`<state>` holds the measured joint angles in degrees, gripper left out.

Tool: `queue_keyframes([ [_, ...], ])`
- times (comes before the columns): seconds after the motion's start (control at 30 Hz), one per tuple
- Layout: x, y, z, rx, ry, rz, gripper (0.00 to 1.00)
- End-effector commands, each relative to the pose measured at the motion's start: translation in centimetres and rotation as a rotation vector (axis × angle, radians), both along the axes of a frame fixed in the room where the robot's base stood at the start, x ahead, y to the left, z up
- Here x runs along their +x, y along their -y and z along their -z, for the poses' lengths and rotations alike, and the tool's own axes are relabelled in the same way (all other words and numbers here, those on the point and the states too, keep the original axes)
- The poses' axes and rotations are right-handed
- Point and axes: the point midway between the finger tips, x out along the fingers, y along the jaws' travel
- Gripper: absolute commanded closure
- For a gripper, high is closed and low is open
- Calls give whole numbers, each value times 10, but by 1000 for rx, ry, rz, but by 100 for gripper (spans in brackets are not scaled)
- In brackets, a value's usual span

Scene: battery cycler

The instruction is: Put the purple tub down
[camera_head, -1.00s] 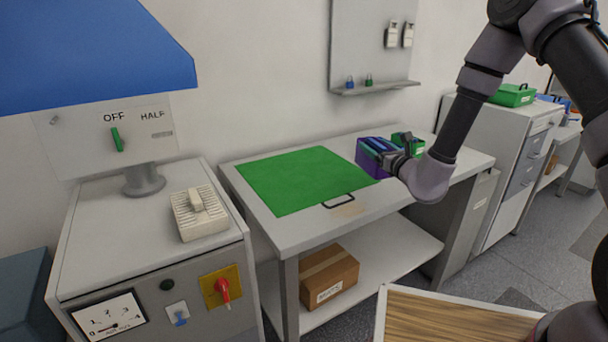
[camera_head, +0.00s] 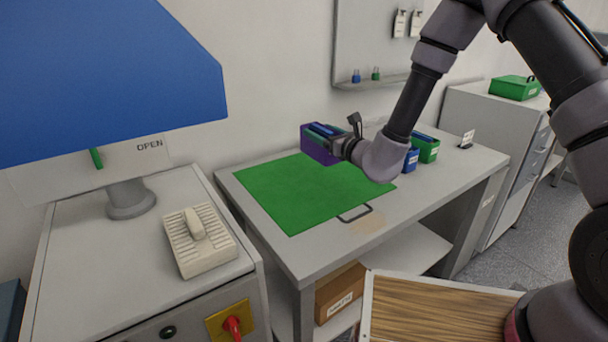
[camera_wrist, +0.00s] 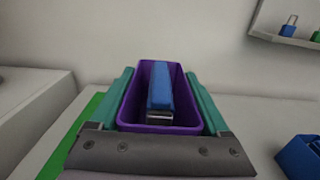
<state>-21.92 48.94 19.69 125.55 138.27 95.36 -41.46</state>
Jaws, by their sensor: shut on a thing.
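The purple tub (camera_head: 318,146) is held by my gripper (camera_head: 340,146) over the far right part of the green mat (camera_head: 290,205) on the bench. In the wrist view the tub (camera_wrist: 180,100) sits upright between the two teal fingers of my gripper (camera_wrist: 168,105). A blue object with a dark end (camera_wrist: 160,92) lies inside the tub. I cannot tell from these views whether the tub's base touches the mat or hangs above it.
A blue tub (camera_head: 411,160) and a green tub (camera_head: 427,148) stand on the bench (camera_head: 410,205) to the right of my gripper. The near left part of the mat is clear. A wall board with a shelf (camera_head: 375,82) is behind.

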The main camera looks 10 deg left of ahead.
Motion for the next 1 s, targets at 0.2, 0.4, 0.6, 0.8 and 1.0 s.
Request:
queue_keyframes([
  [0.2, 0, 0, 23, 1, -2, 1, 100],
  [0.4, 0, 0, 53, 1, -1, 2, 100],
  [0.6, 0, 0, 65, 1, 0, 0, 100],
  [0.8, 0, 0, 93, 1, -1, 1, 100],
  [1.0, 1, 0, 99, 2, 2, 1, 100],
])
